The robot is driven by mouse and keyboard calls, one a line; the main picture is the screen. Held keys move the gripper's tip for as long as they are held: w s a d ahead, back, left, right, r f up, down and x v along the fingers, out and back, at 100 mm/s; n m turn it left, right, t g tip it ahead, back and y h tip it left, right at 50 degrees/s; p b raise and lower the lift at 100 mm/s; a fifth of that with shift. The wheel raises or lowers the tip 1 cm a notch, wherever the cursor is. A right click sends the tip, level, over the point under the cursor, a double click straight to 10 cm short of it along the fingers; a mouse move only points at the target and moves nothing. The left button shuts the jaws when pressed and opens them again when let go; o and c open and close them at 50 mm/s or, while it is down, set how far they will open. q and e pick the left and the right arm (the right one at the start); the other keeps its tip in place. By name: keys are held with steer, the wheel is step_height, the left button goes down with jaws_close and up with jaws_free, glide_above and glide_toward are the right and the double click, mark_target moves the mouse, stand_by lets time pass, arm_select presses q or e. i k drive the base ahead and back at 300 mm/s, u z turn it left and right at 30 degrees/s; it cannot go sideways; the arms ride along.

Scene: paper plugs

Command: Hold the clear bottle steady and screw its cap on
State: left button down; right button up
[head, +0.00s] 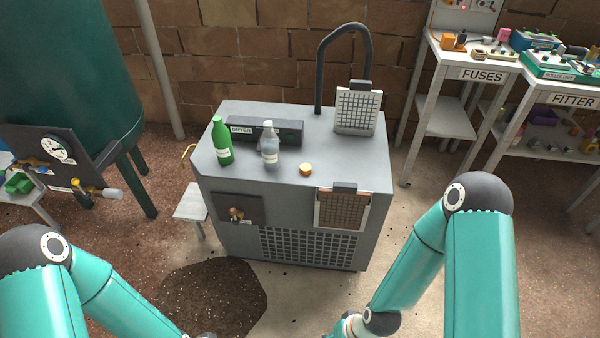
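A clear bottle (270,147) with a pale label stands upright on top of the grey cabinet (330,165). Its narrow neck points up, and I cannot make out a cap on it. A small round orange-yellow cap (306,169) lies on the cabinet top to the right of the bottle, apart from it. My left arm comes in at the lower left and my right arm at the lower right. Both reach down past the bottom edge, so neither gripper's fingers show.
A green bottle (222,142) stands left of the clear one. Behind them is a dark labelled box (290,131). A gridded panel (357,110) stands at the back right, and another (341,209) hangs at the front. A black hose (320,75) arches behind.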

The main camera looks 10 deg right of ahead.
mark_target(269, 140)
steer(key=z, duration=0.1)
steer(key=i, duration=0.9)
